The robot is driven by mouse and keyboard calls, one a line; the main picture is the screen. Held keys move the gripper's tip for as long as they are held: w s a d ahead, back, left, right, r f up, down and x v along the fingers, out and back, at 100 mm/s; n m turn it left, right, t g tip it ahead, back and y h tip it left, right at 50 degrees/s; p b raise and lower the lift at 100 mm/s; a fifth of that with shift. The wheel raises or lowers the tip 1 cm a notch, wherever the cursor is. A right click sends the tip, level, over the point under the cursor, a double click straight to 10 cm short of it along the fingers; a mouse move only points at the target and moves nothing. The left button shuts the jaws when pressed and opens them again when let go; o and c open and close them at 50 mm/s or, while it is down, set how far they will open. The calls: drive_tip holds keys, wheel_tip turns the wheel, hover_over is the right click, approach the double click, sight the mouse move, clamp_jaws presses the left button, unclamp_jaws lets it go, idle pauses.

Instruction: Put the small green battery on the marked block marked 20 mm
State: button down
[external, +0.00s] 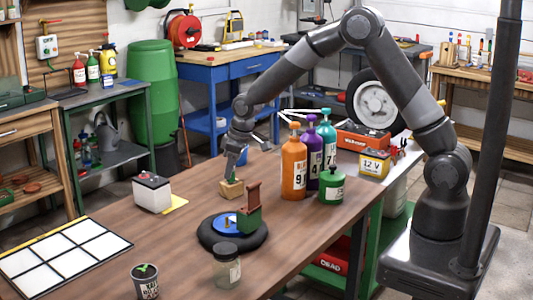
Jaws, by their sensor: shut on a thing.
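My gripper (231,176) points down over the middle of the wooden table, at the end of my arm reaching in from the right. A small green thing, seemingly the small green battery (233,179), shows between its fingers. My gripper is shut on it. Directly below is a small tan wooden block (231,190) on the table. The green thing is at the block's top; I cannot tell whether it touches it. No 20 mm marking is readable at this size. The fingers partly hide the green thing.
Orange (294,170), purple (314,155), teal and green bottles stand right of the block. A white battery-like box (153,193) stands at left. A black round base with a green vise (250,217) is in front. A jar (227,266), potted seedling (147,282) and white grid (60,256) lie nearer.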

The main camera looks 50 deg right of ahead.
drive_tip(key=shift+f, duration=0.15)
drive_tip(key=c, duration=1.2)
unclamp_jaws()
drive_tip(key=v, duration=1.2)
drive_tip(key=s+d+r+m+t, duration=0.1)
drive_tip(key=s+d+r, duration=0.3)
drive_tip(key=s+r, duration=0.25)
drive_tip(key=s+d+r+m+t, duration=0.1)
drive_tip(key=s+d+r, duration=0.35)
drive_tip(key=s, duration=0.35)
drive_tip(key=s+d+m, duration=0.1)
drive_tip(key=s+d, duration=0.1)
drive_tip(key=s, duration=0.8)
drive_tip(key=s+d+m+t+h, duration=0.1)
drive_tip(key=s+d+m, duration=0.1)
drive_tip(key=s, duration=0.7)
drive_tip(key=shift+s+d+r, duration=0.3)
drive_tip(key=shift+s+d, duration=0.1)
drive_tip(key=shift+d, duration=0.15)
